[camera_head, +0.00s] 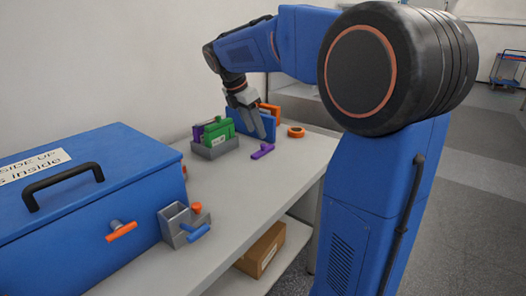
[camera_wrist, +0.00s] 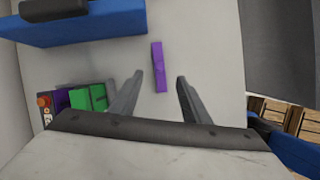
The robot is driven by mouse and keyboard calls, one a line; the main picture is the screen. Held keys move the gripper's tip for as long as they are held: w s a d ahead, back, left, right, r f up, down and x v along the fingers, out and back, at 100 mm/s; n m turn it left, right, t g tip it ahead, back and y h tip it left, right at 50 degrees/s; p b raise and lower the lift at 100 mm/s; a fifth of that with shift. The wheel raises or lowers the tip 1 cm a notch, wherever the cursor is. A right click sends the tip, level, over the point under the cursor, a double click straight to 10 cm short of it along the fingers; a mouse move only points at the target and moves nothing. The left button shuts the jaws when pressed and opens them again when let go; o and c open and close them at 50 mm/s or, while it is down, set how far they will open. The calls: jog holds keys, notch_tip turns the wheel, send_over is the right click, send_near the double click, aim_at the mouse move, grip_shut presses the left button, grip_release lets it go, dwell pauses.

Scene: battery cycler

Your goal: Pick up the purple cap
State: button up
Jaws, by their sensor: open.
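The purple cap (camera_head: 263,151) is a small narrow purple piece lying on the grey bench near its right edge. In the wrist view the cap (camera_wrist: 158,65) lies lengthwise, ahead of and between the two fingers. My gripper (camera_head: 262,133) is open and points down above the bench, just behind the cap in the head view. In the wrist view my gripper (camera_wrist: 160,79) has its fingers apart, with nothing held between them. I cannot tell the exact height of the fingertips above the cap.
A grey holder (camera_head: 215,152) with green and purple blocks stands left of my gripper. An orange ring (camera_head: 296,132) and an orange-and-blue item (camera_head: 271,115) are behind. A large blue box (camera_head: 90,195) and a small grey bin (camera_head: 175,225) stand nearer. The bench between is clear.

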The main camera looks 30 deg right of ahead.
aim_at(262, 145)
jog(key=shift+x, duration=3.8)
grip_shut()
